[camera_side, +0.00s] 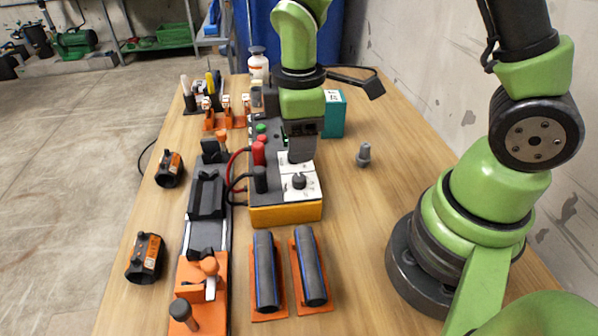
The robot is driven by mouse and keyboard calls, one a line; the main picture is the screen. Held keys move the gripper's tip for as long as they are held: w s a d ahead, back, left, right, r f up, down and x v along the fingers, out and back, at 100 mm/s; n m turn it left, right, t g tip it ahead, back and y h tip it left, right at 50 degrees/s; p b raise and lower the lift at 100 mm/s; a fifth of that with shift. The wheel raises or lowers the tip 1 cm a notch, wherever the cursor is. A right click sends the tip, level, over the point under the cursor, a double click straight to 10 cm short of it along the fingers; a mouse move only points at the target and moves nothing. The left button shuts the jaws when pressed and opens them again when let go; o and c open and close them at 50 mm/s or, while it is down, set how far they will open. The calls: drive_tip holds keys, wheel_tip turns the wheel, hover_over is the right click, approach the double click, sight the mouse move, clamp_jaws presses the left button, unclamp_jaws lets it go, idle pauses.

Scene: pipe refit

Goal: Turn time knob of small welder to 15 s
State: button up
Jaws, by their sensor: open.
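The small welder (286,214) is a dark box with an orange base in the middle of the wooden table. Its top carries white dial plates with black knobs. The nearer knob (299,181) is in plain view on its white plate. A second knob is at the farther white plate (284,158), largely hidden by my gripper. My gripper (301,158) points straight down over that farther plate, with its tips close to it. I cannot tell if the fingers touch the knob. The dial markings are too small to read.
Red and black cables (236,170) plug into the welder's left side. Left of it stands an orange-ended clamp rig (203,267). Two dark pipes (265,272) lie on orange holders in front. A teal box (334,115) and a small grey fitting (363,155) stand to the right.

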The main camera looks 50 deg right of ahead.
sight(299, 177)
wheel_tip(299, 177, down, 8)
drive_tip(key=shift+r, duration=0.15)
idle(0.3)
drive_tip(key=c, duration=0.9)
